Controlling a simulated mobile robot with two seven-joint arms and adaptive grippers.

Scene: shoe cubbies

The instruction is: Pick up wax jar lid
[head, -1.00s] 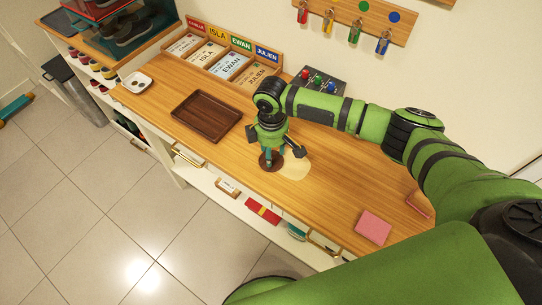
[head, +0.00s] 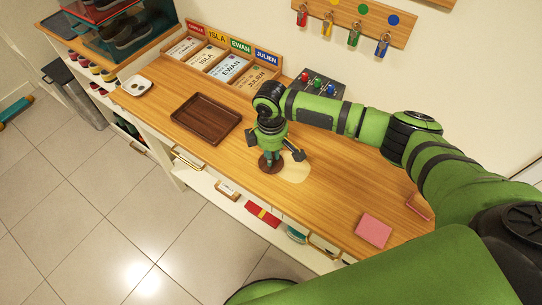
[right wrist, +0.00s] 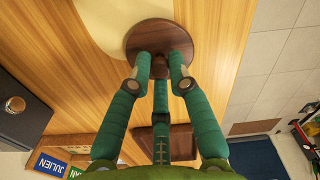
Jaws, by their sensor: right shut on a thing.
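The wax jar lid is a round dark-brown wooden disc (head: 271,165) at the left edge of a cream patch on the counter; it also shows in the right wrist view (right wrist: 174,36). My right gripper (head: 271,153) points down over it. In the right wrist view its green fingers (right wrist: 160,70) are closed around the small knob at the lid's middle. The fingers partly hide the knob and the lid. I cannot tell whether the lid touches the counter. My left gripper is not in view.
A brown wooden tray (head: 206,120) lies left of the gripper. Behind stand name-card slots (head: 227,65) and a dark box with coloured knobs (head: 318,83). A pink square (head: 373,231) lies at the right front. The cream patch (head: 296,169) is bare beside the lid.

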